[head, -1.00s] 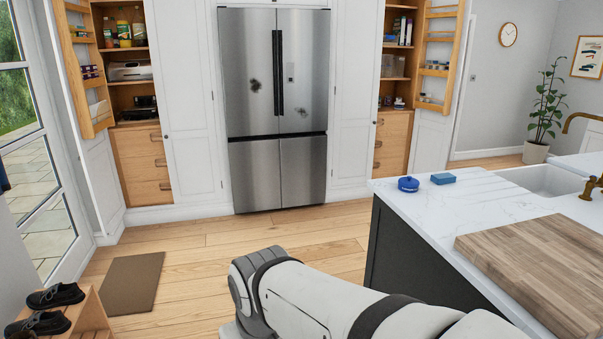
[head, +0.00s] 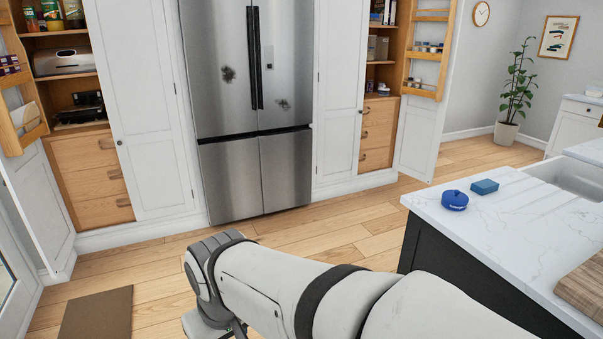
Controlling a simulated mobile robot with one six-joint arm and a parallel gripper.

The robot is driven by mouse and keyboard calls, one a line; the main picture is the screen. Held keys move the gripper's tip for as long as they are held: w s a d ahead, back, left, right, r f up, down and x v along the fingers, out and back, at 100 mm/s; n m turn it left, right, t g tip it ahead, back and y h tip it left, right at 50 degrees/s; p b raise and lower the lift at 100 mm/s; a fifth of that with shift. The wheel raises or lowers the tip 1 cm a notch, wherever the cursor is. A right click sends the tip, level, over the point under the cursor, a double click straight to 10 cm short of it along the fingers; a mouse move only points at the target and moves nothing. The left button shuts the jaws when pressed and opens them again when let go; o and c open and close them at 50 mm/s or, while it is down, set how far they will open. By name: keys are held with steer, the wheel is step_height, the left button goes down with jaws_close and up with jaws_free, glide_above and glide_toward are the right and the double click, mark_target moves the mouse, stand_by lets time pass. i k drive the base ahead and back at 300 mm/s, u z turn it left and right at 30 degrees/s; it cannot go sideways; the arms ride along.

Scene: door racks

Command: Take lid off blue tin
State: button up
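A round blue object (head: 454,200) with pale marking on its side and a raised piece on top sits on the near left part of the white marble counter (head: 485,230). It is too small to tell if it is a tin with a lid. The right door rack (head: 425,55) holds several small containers (head: 428,47), too small to make out. The left door rack (head: 25,140) is partly cut off and holds small dark packs (head: 9,68). My arm crosses the bottom middle of the view; my gripper is below the frame's edge.
A blue sponge-like block (head: 485,186) lies right of the round blue object, near the sink (head: 560,175). A wooden board (head: 583,285) is at the right edge. A steel fridge (head: 255,110) stands between open cupboards. The wooden floor ahead is clear except a brown mat (head: 97,313).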

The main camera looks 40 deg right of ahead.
mark_target(455, 197)
steer(key=z, duration=0.05)
steer(key=i, duration=1.95)
steer(key=z, duration=3.45)
steer(key=i, duration=1.65)
